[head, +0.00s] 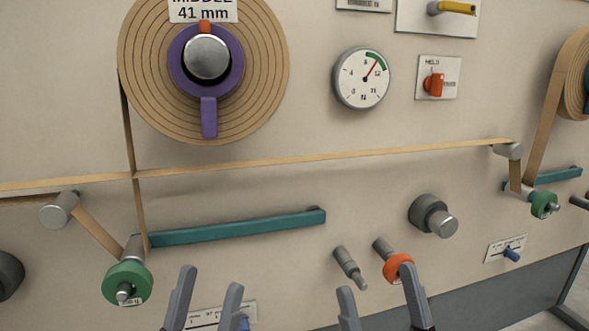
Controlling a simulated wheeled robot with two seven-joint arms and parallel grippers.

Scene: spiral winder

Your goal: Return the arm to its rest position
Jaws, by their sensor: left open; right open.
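My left gripper (209,279) is at the bottom of the head view, left of the middle. Its two grey fingers are apart with nothing between them. My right gripper (377,279) is at the bottom, right of the middle. Its fingers are also apart and hold nothing. Its right fingertip overlaps the orange ring (397,266) on a peg in the picture; I cannot tell whether they touch. A grey peg (349,266) shows just above its left finger. Both arms are mostly below the frame.
The upright beige panel carries a large paper roll (265,60) with a purple clamp (209,115), a gauge (361,78), a red switch (433,84), a teal bar (240,228), a green-ringed roller (127,283) and a grey knob (433,216). A paper strip (330,157) crosses it.

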